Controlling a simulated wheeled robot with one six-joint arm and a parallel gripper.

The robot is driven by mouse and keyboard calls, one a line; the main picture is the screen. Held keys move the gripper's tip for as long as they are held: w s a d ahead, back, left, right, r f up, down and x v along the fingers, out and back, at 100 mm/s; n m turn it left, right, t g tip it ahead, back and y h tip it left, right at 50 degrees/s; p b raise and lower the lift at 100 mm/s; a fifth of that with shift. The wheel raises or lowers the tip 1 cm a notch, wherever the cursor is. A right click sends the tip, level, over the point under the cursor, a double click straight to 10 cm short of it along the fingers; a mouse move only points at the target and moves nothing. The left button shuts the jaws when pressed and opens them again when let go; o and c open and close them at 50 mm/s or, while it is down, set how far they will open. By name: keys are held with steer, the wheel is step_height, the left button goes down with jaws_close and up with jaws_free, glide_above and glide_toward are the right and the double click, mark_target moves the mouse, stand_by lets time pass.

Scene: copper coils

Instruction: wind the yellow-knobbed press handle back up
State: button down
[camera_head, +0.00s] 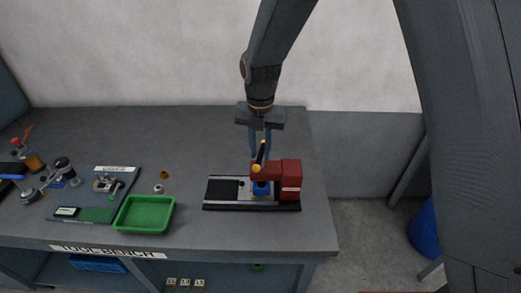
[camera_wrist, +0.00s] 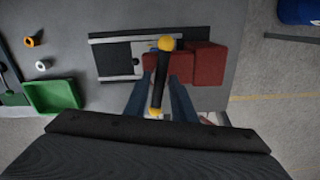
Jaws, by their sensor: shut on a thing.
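The press has a red body (camera_head: 290,178) on a flat black and grey base (camera_head: 222,207) near the bench's right end. In the wrist view the red body (camera_wrist: 205,63) lies right of the base (camera_wrist: 110,57). Its handle is a black bar (camera_wrist: 160,80) with a yellow knob (camera_wrist: 166,43) at the far end and yellow at the near end. In the head view the handle (camera_head: 260,155) stands tilted above the press. My gripper (camera_head: 260,153) points down from above, its blue fingers either side of the handle, shut on it. The exact contact is hard to see.
A green tray (camera_head: 144,229) sits left of the press, with a small nut (camera_head: 158,188) and a copper-coloured ring (camera_head: 164,175) behind it. A board with a fixture (camera_head: 85,213) and several tools lie farther left. The bench's right edge is close to the press.

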stand_by(0.4)
steer(key=shift+n, duration=1.3)
steer(key=c, duration=1.8)
jaws_free()
steer(key=shift+o, duration=0.2)
steer(key=shift+r, duration=0.15)
steer(key=shift+r+p, duration=0.4)
steer(key=shift+r, duration=3.05)
